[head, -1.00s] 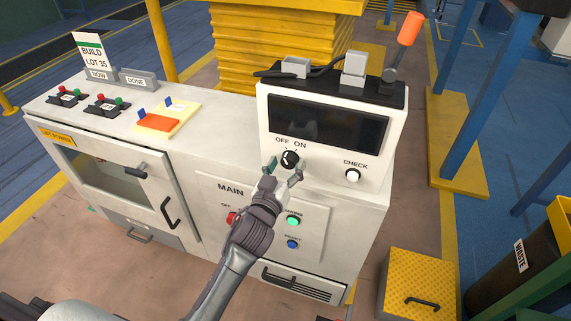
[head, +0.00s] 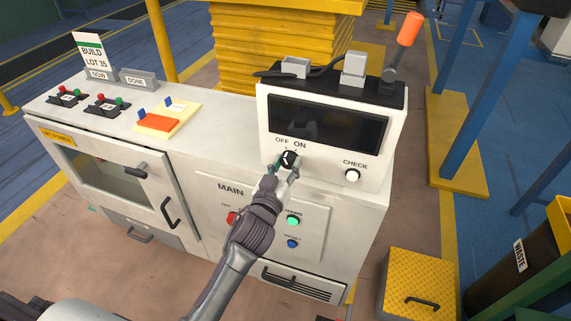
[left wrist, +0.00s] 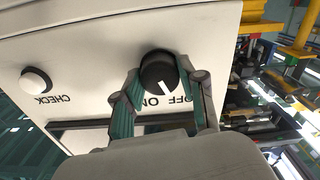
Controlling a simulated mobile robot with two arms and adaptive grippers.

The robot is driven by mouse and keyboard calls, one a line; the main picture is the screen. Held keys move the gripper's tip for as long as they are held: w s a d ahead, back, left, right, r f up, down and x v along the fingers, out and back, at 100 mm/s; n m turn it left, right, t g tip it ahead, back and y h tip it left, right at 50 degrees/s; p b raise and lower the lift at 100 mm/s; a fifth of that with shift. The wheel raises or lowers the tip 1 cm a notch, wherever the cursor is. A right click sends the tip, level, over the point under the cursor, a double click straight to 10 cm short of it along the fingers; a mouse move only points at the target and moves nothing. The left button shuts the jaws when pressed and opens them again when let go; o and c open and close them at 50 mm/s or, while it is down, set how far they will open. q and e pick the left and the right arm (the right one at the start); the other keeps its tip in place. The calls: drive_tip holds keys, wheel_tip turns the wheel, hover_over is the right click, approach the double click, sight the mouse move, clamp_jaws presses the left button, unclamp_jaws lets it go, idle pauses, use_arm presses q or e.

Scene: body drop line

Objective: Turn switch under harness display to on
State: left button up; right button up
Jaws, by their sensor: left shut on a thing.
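The switch (head: 290,157) is a round black knob on the white sloped panel below the dark display (head: 328,123). OFF and ON are printed above it. In the left wrist view, which is upside down, the knob (left wrist: 157,68) has a white pointer line that points toward the OFF side. My left gripper (head: 285,167) is shut on the knob. In the left wrist view its green-padded fingers (left wrist: 158,88) stand on both sides of the knob. My right gripper is not in view.
A white CHECK button (head: 352,175) sits right of the knob. Below are the MAIN panel's red button (head: 232,218), green button (head: 293,220) and blue button (head: 292,244), close to my arm. A lever with an orange grip (head: 408,30) stands on the display box.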

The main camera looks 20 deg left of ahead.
use_arm(q)
drive_tip(key=m+p, duration=0.1)
drive_tip(key=m, duration=0.3)
drive_tip(key=shift+p, duration=0.3)
drive_tip(key=m+p, duration=0.1)
drive_tip(key=m, duration=0.4)
drive_tip(key=shift+a+m, duration=0.1)
drive_tip(key=shift+m, duration=0.3)
drive_tip(key=o, duration=1.1)
drive_tip(key=shift+o, duration=0.2)
drive_tip(key=shift+s, duration=0.35)
drive_tip(key=s, duration=1.1)
drive_tip(key=shift+s+a, duration=0.15)
drive_tip(key=shift+a, duration=0.1)
